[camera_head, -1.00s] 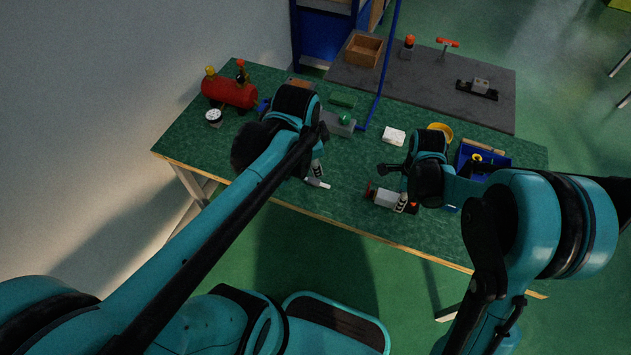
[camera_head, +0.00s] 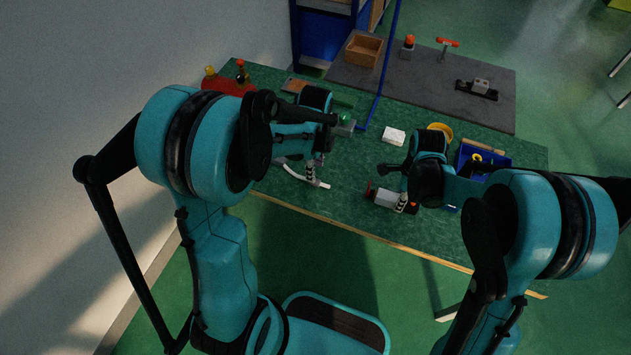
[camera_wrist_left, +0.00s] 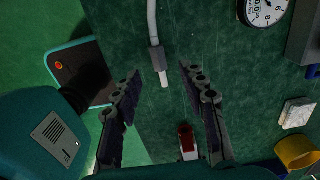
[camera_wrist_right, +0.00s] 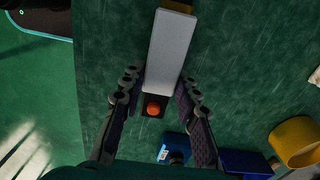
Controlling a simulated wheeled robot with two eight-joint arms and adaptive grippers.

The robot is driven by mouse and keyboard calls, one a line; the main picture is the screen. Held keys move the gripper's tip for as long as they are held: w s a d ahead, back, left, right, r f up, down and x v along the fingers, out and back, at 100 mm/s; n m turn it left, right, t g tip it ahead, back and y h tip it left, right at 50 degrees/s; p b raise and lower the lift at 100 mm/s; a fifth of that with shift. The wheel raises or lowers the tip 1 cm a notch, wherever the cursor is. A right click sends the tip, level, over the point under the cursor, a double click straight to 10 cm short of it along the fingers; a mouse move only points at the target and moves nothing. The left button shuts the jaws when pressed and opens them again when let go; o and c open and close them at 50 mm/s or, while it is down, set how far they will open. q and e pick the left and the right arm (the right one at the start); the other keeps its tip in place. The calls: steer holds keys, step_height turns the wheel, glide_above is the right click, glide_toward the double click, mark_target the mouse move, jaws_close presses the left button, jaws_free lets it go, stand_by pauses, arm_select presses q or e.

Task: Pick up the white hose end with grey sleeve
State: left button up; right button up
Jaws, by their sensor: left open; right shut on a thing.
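The white hose (camera_head: 296,173) lies on the green bench top under my left gripper (camera_head: 316,175). In the left wrist view the hose comes in from the top, and its grey sleeve (camera_wrist_left: 159,59) sits near its end. My left gripper (camera_wrist_left: 162,72) is open, with its fingers apart on either side of the sleeved end. The sleeve is small and hard to make out in the head view. My right gripper (camera_head: 404,203) is shut on a light grey block with a red button (camera_head: 384,197), which also shows in the right wrist view (camera_wrist_right: 172,50).
A blue bin (camera_head: 496,160), a yellow cup (camera_head: 440,130) and a white block (camera_head: 394,136) stand at the bench's right. A red tank (camera_head: 229,84) stands at the back left; a dial gauge (camera_wrist_left: 264,8) shows in the left wrist view. The front edge is close.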

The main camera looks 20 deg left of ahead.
mark_target(317, 183)
arm_select(q)
step_height(317, 183, down, 6)
steer(key=shift+r, duration=0.15)
jaws_close()
